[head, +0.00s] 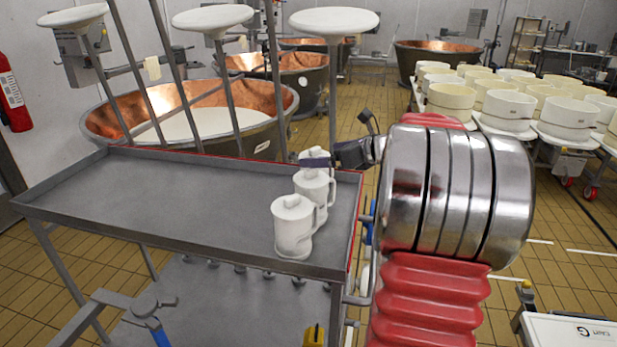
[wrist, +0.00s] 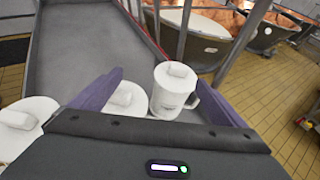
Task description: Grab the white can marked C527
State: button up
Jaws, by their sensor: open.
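Several white lidded cans with handles stand upright near the right end of the grey metal tray table (head: 170,200). In the head view, the front can (head: 293,228) and the middle can (head: 318,190) show clearly; the far can (head: 308,153) is mostly hidden behind my gripper (head: 318,162). In the wrist view, my gripper (wrist: 159,78) is open, its purple fingers spread. The far can (wrist: 170,90) appears between them, nearer the right finger; the middle can (wrist: 128,100) is by the left finger. The front can (wrist: 22,122) is outside, at left. Markings are too small to read.
The tray has a raised rim, and its left part is clear. Copper vats (head: 270,115) and posts with white round tops (head: 334,20) stand behind it. Carts with white tubs (head: 508,108) stand at the right. A lower shelf (head: 230,290) is under the tray.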

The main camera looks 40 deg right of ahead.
aim_at(316, 154)
jog(key=d, duration=0.3)
jog(key=shift+s+d+f+m+h, duration=0.1)
jog(key=shift+s+f+m+h, duration=0.05)
jog(key=shift+s+m+h, duration=0.2)
jog(key=shift+w+f, duration=0.1)
jog(key=shift+w, duration=0.1)
jog(key=x, duration=0.8)
jog(key=shift+w, duration=0.15)
jog(key=shift+w+f, duration=0.1)
jog(key=shift+w, duration=0.05)
jog(key=shift+x, duration=2.5)
jog(key=shift+d, duration=0.15)
jog(key=shift+c, duration=0.6)
